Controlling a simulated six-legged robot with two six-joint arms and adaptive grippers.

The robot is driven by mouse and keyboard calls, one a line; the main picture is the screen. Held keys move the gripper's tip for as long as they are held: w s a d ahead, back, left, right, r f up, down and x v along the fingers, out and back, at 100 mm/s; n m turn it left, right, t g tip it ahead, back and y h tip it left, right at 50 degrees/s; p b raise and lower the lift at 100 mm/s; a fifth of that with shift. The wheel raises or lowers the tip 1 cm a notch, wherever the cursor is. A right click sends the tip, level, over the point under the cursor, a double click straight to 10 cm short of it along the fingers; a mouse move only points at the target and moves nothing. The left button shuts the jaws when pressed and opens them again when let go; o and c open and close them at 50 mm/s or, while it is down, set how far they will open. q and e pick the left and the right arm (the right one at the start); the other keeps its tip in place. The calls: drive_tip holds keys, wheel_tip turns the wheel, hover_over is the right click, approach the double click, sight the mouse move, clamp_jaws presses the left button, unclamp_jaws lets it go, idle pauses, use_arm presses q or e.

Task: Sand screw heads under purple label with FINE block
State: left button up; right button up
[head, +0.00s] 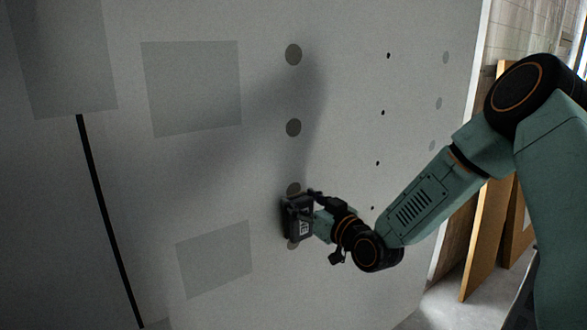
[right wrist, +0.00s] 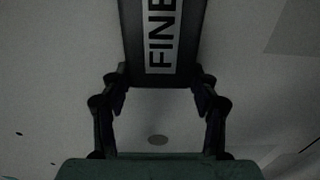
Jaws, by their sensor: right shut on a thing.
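My right gripper (head: 316,217) is shut on a dark block (head: 298,220) close against the grey panel (head: 340,120); I cannot tell whether the block touches it. The right wrist view shows the block (right wrist: 160,72) with a white FINE label between the gripper's fingers (right wrist: 159,92). A column of round grey spots runs down the panel: top (head: 293,54), second (head: 293,127), third (head: 293,188) and a low one (head: 293,245). The block partly covers the lower two. One spot (right wrist: 158,140) shows below the block in the wrist view. I see no purple label. My left gripper is out of view.
A column of small black dots (head: 383,112) and a column of faint grey spots (head: 438,103) lie to the right. Grey patches (head: 190,88) and a black strip (head: 105,210) are on the left. Wooden boards (head: 487,240) lean beyond the panel's right edge.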

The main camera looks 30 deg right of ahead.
sight(302, 239)
wheel_tip(302, 239, down, 11)
drive_tip(key=b, duration=0.9)
drive_tip(key=shift+w+f, duration=0.15)
drive_tip(key=shift+f, duration=0.05)
drive_tip(key=s+p, duration=0.5)
drive_tip(key=s, duration=0.2)
drive_tip(key=shift+d+p, duration=0.25)
drive_tip(key=shift+p, duration=0.1)
drive_tip(key=shift+w+f, duration=0.1)
idle(0.4)
